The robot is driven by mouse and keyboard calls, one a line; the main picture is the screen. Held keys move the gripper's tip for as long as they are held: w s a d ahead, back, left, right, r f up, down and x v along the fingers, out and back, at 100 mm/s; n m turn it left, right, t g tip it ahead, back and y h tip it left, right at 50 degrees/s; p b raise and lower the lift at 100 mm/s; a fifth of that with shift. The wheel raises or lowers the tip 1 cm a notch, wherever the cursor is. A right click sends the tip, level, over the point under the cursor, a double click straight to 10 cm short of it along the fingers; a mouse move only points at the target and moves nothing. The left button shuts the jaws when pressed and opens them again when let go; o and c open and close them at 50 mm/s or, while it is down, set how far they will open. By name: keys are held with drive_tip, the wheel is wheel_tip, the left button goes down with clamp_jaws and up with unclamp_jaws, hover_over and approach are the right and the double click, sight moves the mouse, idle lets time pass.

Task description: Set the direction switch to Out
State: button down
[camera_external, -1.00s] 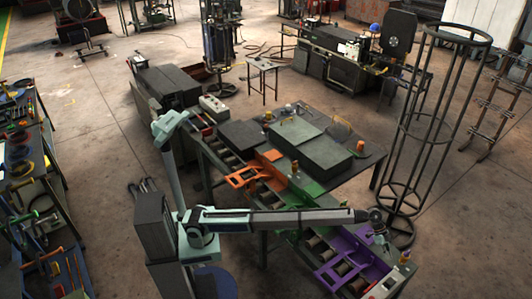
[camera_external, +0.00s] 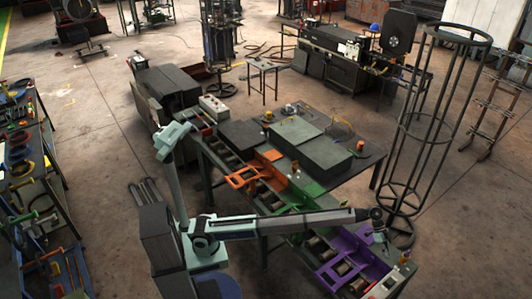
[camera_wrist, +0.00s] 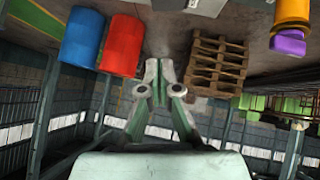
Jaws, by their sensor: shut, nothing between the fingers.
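My gripper (camera_wrist: 160,72) is shut and empty, its two fingers close together in the wrist view. In the external view my arm reaches right over the near part of the long bench, and its wrist end is beside the purple frame (camera_external: 352,250). The fingers are too small to make out there. I cannot make out the direction switch or its Out mark. A pale control box with red buttons (camera_external: 213,107) stands at the bench's far left end. Another pale box with a red spot (camera_external: 386,286) is at the near right end. Neither shows a readable label.
The bench carries an orange frame (camera_external: 246,178), rollers and a dark green block (camera_external: 310,152). A tall round cage (camera_external: 408,125) stands to the right. The wrist view shows a blue barrel (camera_wrist: 82,38), a red barrel (camera_wrist: 121,46) and a wooden pallet (camera_wrist: 216,65).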

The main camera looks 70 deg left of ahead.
drive_tip(key=p, duration=0.3)
hover_over(390, 283)
drive_tip(key=a, duration=0.2)
drive_tip(key=f, duration=0.6)
drive_tip(key=shift+w+a+f, duration=0.15)
drive_tip(key=shift+w+f, duration=0.2)
drive_tip(key=shift+w, duration=0.05)
drive_tip(key=shift+s+f+p, duration=0.15)
drive_tip(key=shift+s+f, duration=0.05)
drive_tip(key=shift+f, duration=0.4)
drive_tip(key=shift+s+f+p, duration=0.15)
drive_tip(key=shift+f, duration=0.45)
drive_tip(key=shift+s+f, duration=0.15)
drive_tip(key=shift+f, duration=0.65)
